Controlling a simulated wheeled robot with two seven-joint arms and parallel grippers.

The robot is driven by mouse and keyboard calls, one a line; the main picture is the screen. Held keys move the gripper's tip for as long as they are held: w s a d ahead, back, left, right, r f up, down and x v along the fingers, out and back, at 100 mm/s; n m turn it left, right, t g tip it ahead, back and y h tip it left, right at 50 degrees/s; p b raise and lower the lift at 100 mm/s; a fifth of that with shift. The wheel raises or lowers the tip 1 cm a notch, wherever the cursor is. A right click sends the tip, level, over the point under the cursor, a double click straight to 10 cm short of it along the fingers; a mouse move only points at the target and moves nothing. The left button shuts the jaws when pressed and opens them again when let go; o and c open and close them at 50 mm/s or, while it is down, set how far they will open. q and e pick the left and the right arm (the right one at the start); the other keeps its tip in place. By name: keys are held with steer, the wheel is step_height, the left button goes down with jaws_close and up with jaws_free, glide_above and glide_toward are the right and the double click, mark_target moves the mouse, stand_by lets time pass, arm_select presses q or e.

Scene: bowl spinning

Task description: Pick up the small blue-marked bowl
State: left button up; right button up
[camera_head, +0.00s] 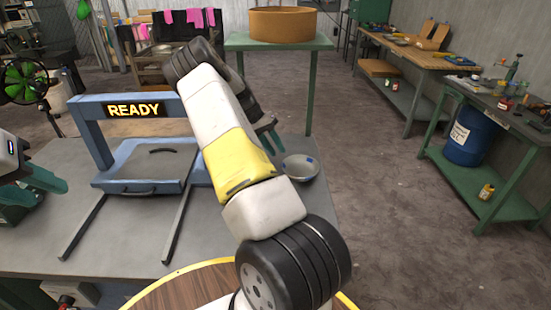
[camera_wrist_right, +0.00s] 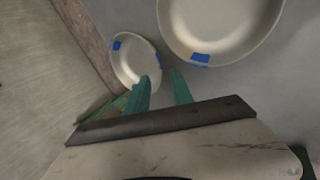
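The small bowl (camera_wrist_right: 128,70) is pale with blue marks on its rim. It lies upper left of my right gripper (camera_wrist_right: 161,86) in the right wrist view. That gripper is open, with nothing between its teal fingers; one finger overlaps the bowl's lower right rim in the picture, and I cannot tell whether they touch. In the head view, a blue-marked bowl (camera_head: 301,170) near the table's right edge appears to be the small one, beside my right gripper (camera_head: 268,138). My left gripper (camera_head: 40,188) is open and empty at the left edge.
A larger blue-marked bowl (camera_wrist_right: 215,28) sits beside the small one; my arm hides it in the head view. A blue frame with a READY sign (camera_head: 135,110) stands on the grey table (camera_head: 120,235). The table edge (camera_wrist_right: 88,45) is close to the small bowl.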

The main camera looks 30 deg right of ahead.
mark_target(300, 170)
steer(key=x, duration=0.5)
steer(key=shift+s+f, duration=0.3)
jaws_close()
stand_by(1.1)
